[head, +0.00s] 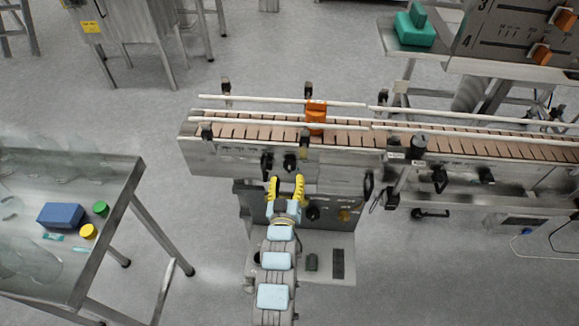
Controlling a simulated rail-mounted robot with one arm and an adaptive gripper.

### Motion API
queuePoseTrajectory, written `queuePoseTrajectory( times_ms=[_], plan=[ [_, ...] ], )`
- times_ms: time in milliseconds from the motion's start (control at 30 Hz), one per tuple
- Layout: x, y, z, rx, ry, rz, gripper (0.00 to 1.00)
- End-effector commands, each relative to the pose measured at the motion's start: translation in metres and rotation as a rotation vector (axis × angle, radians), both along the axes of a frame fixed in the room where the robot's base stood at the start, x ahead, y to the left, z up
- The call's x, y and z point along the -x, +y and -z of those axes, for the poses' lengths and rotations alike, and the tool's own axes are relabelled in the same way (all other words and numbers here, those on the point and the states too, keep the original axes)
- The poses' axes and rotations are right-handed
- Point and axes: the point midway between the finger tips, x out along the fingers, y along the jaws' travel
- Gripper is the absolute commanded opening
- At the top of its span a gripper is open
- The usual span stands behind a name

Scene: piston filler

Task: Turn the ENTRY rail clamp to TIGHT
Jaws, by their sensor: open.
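My gripper (286,187) has yellow fingers, spread apart and empty. It is in front of the conveyor's near side, just below two black knobs: a left knob (267,164) and a right knob (290,162). It looks apart from both, though depth is hard to judge. More black clamp-like fittings hold the white guide rails, including a near-side one (304,142) and a far-side one (226,87). No ENTRY or TIGHT lettering is readable, so I cannot tell which fitting is the ENTRY rail clamp or how it is turned.
The conveyor (190,158) runs right, with an orange block (316,118) across its belt. A control panel (345,203) is below and behind my gripper. A steel table (125,165) stands left, holding a blue box (60,215). The floor between table and conveyor is clear.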

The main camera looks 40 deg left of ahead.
Motion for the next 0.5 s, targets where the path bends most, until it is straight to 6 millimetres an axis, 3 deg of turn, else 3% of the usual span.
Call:
queuePoseTrajectory(
  times_ms=[500],
  plan=[
    [-0.040, 0.031, 0.000, -0.001, -0.001, 0.000, 0.53]
  ],
)
